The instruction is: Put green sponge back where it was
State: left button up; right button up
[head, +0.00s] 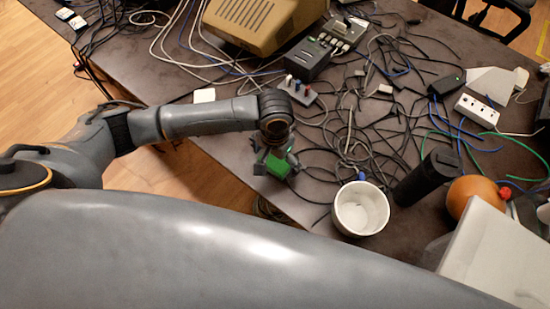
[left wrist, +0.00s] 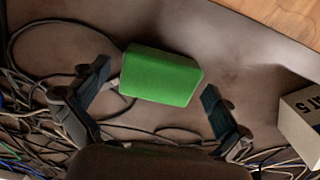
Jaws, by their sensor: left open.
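The green sponge (head: 278,166) is at the table's near edge in the head view, just below my left gripper (head: 276,158). In the left wrist view the green sponge (left wrist: 161,76) is a bright green block. My left gripper's two dark fingers stand open on either side of it, with a gap visible on each side. I cannot tell whether the sponge's underside rests fully on the dark table (left wrist: 255,70). My right gripper is not in view.
Tangled black cables (head: 350,130) cover the table's middle. A white bowl (head: 361,209), a black cylinder (head: 428,177) and an orange round object (head: 472,194) stand to the right. A beige monitor (head: 255,22) and a power strip (head: 476,110) are farther back.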

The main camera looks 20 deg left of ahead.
aim_at(276, 162)
pick_arm(q)
jog(key=shift+r, duration=0.1)
notch_tip(276, 162, up, 12)
dwell(0.5)
jog(key=shift+d, duration=0.1)
